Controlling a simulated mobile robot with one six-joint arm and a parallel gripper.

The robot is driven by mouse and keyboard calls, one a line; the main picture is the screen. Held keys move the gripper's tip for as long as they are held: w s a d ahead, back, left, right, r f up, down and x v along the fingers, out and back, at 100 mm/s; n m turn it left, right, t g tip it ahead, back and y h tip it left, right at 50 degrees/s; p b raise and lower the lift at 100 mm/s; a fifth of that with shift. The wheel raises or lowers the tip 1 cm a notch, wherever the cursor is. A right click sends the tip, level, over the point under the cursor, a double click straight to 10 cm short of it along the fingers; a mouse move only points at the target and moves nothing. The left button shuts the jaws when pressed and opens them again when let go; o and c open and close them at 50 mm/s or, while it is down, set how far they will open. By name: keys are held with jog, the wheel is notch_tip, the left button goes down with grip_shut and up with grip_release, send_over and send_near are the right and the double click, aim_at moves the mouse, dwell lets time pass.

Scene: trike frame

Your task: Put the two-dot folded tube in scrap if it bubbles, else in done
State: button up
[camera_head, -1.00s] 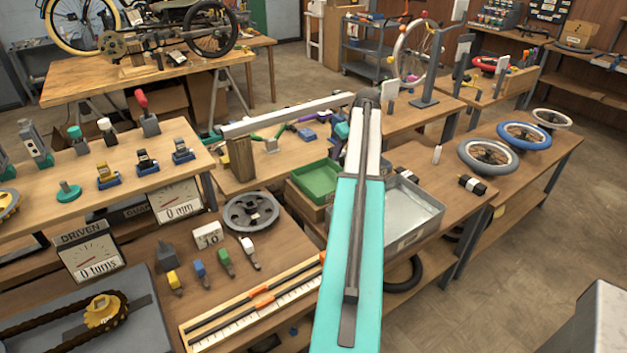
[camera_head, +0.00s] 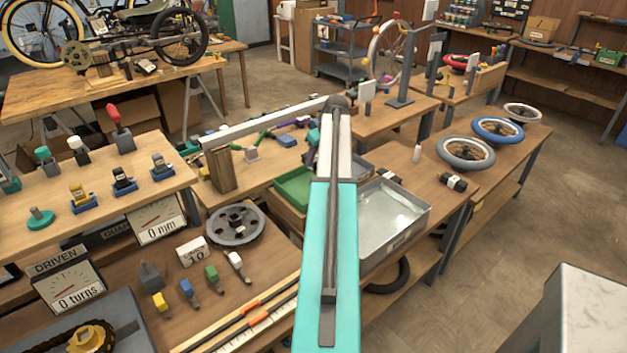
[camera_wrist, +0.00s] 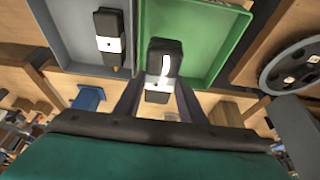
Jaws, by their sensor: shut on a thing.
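In the wrist view my gripper (camera_wrist: 157,100) is shut on a black folded tube (camera_wrist: 160,52) with a white band. A second black tube (camera_wrist: 110,22) with a white band lies in a grey tray (camera_wrist: 63,28) to the left. The green tray (camera_head: 294,187) is partly hidden there. Another black tube (camera_head: 453,181) lies on the right bench.
A metal tank (camera_head: 418,225) stands right of my arm. A wooden post (camera_head: 222,170) and long pale beam (camera_head: 265,122) stand left. A spoked disc (camera_head: 235,223) and several coloured markers lie on the near bench. Wheels (camera_head: 465,151) lie on the right bench.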

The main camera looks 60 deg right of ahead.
jog(key=shift+f+p, duration=0.55)
jog(key=shift+f, duration=1.8)
jog(key=shift+f+p, duration=0.55)
jog(key=shift+f, duration=1.3)
jog(key=shift+f, duration=0.1)
jog(key=o, duration=0.8)
jog(key=shift+o, duration=0.7)
